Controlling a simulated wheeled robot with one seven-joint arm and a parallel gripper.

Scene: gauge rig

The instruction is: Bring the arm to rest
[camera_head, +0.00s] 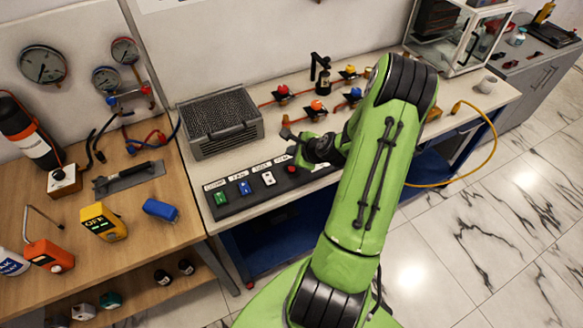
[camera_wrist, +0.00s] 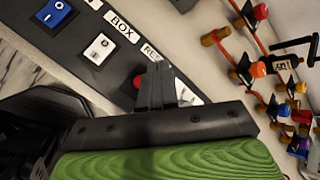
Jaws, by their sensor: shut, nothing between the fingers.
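My green arm (camera_head: 365,170) reaches forward over the middle bench in the head view. My gripper (camera_head: 290,134) is shut and empty, above the bench near the right end of the black switch panel (camera_head: 235,204). In the wrist view my gripper (camera_wrist: 158,75) shows its fingers together, pointing at the panel beside a red button (camera_wrist: 138,81). The red button also shows in the head view (camera_head: 291,169). I cannot tell whether the fingertips touch the panel.
Behind my gripper stand a grey mesh-topped box (camera_head: 222,122) and pipes with coloured valves (camera_head: 316,105). A glass-sided case (camera_head: 455,38) is at the back right. The left wooden bench holds a yellow meter (camera_head: 104,221) and a blue block (camera_head: 161,210). The marble floor at right is mostly clear.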

